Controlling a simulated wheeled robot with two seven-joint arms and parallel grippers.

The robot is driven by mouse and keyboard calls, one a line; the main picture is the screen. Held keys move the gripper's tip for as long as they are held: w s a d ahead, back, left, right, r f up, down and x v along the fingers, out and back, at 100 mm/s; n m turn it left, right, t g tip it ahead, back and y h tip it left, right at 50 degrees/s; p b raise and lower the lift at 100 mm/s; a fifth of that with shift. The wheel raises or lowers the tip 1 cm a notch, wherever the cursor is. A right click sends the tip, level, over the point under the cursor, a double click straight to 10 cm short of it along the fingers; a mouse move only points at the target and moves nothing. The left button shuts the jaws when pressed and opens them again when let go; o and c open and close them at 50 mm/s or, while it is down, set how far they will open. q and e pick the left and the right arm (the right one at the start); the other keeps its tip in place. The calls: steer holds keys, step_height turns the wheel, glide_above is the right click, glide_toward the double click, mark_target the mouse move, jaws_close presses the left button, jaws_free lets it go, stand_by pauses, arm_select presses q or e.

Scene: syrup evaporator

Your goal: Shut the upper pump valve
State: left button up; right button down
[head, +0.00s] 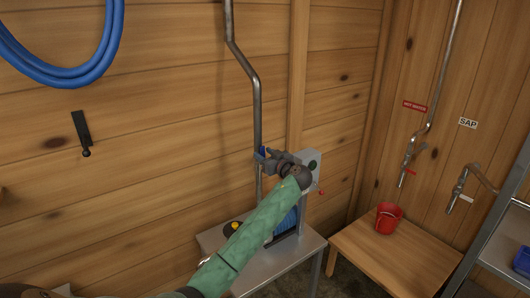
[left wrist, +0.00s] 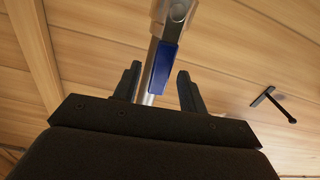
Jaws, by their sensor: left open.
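The upper pump valve shows as a blue lever (left wrist: 163,67) on a grey metal pipe (left wrist: 154,50) in the left wrist view. The lever lies along the pipe. My left gripper (left wrist: 161,82) is open, with one finger on each side of the lever and pipe, apart from both. In the head view the same blue lever (head: 262,153) shows just beyond my left gripper (head: 266,161), on the vertical pipe (head: 257,115). My green-sleeved left arm hides part of the pump below. My right gripper is in neither view.
A grey metal table (head: 213,238) stands under the pump, with a black and yellow item (head: 233,228) on it. A wooden bench (head: 400,258) with a red bucket (head: 388,217) stands to the right, below the wall taps. A blue hose (head: 75,75) hangs at left.

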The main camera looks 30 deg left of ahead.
arm_select(q)
jaws_close()
stand_by(0.4)
